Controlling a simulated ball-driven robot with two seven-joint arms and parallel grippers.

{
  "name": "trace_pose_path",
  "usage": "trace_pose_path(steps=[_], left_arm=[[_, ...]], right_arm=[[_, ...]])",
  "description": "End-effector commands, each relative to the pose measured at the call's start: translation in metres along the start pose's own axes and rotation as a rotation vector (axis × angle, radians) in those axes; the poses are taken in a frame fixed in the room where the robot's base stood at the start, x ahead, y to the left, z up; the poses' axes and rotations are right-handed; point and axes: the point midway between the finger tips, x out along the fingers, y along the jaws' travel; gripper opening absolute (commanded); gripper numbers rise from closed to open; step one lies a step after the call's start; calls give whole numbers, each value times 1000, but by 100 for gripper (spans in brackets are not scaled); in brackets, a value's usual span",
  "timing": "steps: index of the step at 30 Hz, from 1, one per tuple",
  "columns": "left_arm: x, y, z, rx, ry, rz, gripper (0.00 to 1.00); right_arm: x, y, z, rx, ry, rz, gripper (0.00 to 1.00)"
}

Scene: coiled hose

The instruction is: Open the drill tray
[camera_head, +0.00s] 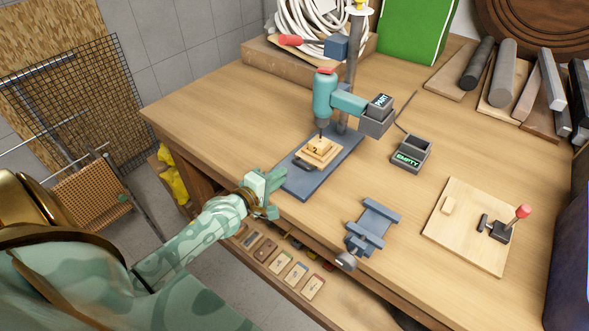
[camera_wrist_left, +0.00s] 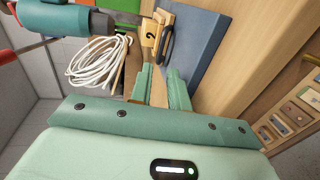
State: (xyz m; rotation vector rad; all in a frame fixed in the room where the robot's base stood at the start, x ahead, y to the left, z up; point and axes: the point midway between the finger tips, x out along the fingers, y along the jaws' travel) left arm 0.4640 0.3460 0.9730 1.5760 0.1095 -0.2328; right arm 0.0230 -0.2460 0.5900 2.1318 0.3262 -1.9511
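The drill tray (camera_head: 321,147) is a small light-wood block marked "2" on the blue base (camera_head: 300,181) of the teal drill press (camera_head: 324,97), under the drill. A dark handle (camera_head: 306,164) is on its near side. In the left wrist view the tray (camera_wrist_left: 150,31) and its handle (camera_wrist_left: 167,42) are just beyond my fingertips. My left gripper (camera_head: 276,191) is at the table's front edge, left of the base and apart from the handle. Its fingers (camera_wrist_left: 160,82) are open, with nothing between them. My right gripper is not in view.
A blue vise (camera_head: 372,228) is at the front edge, right of the base. A box marked EMPTY (camera_head: 410,155) and a board with a red-knobbed lever (camera_head: 468,226) are farther right. A coiled white hose (camera_head: 315,22) stands behind. An open shelf (camera_head: 285,268) is below the tabletop.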

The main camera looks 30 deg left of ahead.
Motion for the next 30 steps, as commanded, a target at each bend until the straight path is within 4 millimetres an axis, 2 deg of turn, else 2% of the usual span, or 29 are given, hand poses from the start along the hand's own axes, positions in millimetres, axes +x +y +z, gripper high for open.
trace_pose_path(steps=[1,3,10,15,21,22,24,30], left_arm=[[14,-2,0,0,1,1,18],[30,-3,0,0,0,0,18],[64,-2,0,2,0,-2,18],[71,-1,0,2,0,-2,18],[71,-1,0,2,0,-2,18],[71,-1,0,2,0,-2,15],[71,-1,0,2,0,-2,0],[68,-1,0,3,0,-3,0]], right_arm=[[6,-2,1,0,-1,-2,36],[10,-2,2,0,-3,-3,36],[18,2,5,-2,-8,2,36],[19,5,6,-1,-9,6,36],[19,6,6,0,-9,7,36],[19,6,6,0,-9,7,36],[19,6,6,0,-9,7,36],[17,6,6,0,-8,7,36]])
